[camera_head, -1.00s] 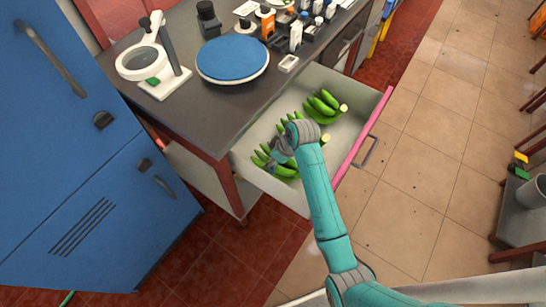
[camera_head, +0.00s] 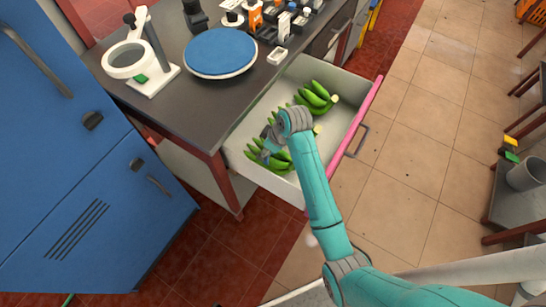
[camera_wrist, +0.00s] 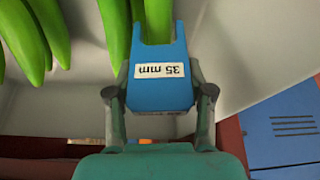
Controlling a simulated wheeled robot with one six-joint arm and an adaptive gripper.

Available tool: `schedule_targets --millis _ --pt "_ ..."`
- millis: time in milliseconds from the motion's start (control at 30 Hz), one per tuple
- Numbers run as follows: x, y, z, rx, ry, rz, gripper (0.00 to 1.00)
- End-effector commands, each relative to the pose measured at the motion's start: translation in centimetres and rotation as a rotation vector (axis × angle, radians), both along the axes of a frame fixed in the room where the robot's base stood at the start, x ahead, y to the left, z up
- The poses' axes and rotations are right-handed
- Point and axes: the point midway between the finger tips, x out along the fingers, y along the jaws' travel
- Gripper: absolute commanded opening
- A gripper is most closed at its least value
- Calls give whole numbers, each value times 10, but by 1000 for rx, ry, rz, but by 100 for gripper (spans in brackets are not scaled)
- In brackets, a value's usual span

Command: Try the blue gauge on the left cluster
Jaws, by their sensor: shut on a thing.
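Two clusters of green bananas lie in the open drawer in the head view, the left cluster (camera_head: 281,166) nearer and the right cluster (camera_head: 315,98) farther back. My gripper (camera_head: 268,149) is down at the left cluster and partly covers it. In the wrist view my gripper (camera_wrist: 160,100) is shut on the blue gauge (camera_wrist: 160,92), a forked plate labelled 35 mm. A green banana finger (camera_wrist: 158,18) shows in the gauge's open slot, between the prongs. I cannot tell whether it touches them. The gauge cannot be made out in the head view.
The drawer (camera_head: 345,112) has pale walls and a pink front edge. Above it, the dark counter (camera_head: 205,108) holds a round blue-topped plate (camera_head: 221,52), a white stand with a ring (camera_head: 129,60) and several small items. A blue cabinet (camera_head: 70,200) stands at left.

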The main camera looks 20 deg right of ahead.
Motion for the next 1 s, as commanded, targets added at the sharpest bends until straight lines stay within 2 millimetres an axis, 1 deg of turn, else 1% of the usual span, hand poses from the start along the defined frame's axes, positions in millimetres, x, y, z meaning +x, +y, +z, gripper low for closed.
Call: schedule_targets --millis 1000 --pt "0 0 53 0 -1 0 22"
